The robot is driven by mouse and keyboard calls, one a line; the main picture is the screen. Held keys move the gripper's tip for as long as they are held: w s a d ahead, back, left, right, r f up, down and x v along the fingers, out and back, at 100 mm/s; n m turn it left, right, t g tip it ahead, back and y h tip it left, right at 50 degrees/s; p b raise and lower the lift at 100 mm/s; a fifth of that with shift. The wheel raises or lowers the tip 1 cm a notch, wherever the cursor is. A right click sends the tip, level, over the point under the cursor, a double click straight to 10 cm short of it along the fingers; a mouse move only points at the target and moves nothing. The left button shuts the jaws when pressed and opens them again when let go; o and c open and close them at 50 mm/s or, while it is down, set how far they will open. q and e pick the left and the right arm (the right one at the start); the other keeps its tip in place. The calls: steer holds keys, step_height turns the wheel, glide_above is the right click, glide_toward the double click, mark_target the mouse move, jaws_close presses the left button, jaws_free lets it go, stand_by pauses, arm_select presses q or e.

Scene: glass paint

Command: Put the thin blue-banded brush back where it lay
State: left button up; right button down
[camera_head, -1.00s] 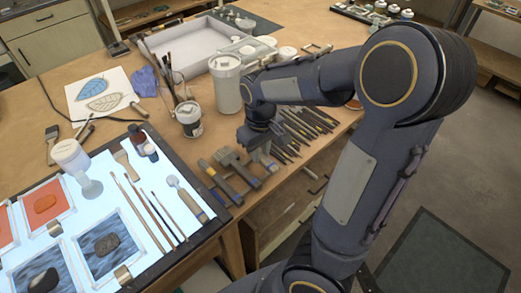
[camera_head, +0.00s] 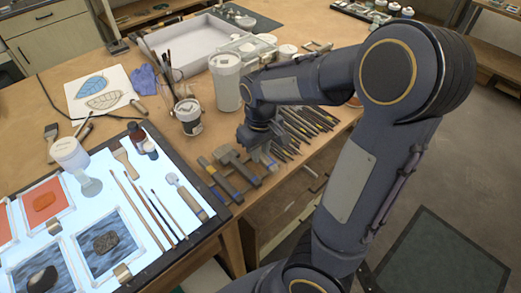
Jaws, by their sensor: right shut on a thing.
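My right gripper (camera_head: 263,152) is low over the right part of the table, pointing down at the near end of a row of thin dark-handled tools (camera_head: 308,122). It is shut on a thin item, seemingly the thin blue-banded brush; a small blue spot shows by the fingertips. The fingers and wrist hide most of it, and I cannot tell whether it touches the table. Several thin brushes (camera_head: 145,208) lie apart from it on the lit panel at the left. My left gripper is not in view.
A white jar (camera_head: 226,85), a smaller labelled jar (camera_head: 189,117) and a pale tray (camera_head: 195,42) stand behind. The lit panel (camera_head: 192,205) fills the near left.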

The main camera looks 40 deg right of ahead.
steer(key=shift+f, duration=0.3)
steer(key=c, duration=1.2)
jaws_free()
step_height(320, 180, up, 8)
steer(key=shift+f, duration=0.1)
steer(key=s+a+m+t+y, duration=0.1)
steer(key=s+a+t+y, duration=0.2)
steer(key=s+a, duration=0.7)
steer(key=s+t, duration=0.2)
steer(key=s, duration=0.1)
steer(key=shift+s+m+t+y, duration=0.15)
steer(key=shift+m+t+y, duration=0.15)
steer(key=shift+m+y, duration=0.1)
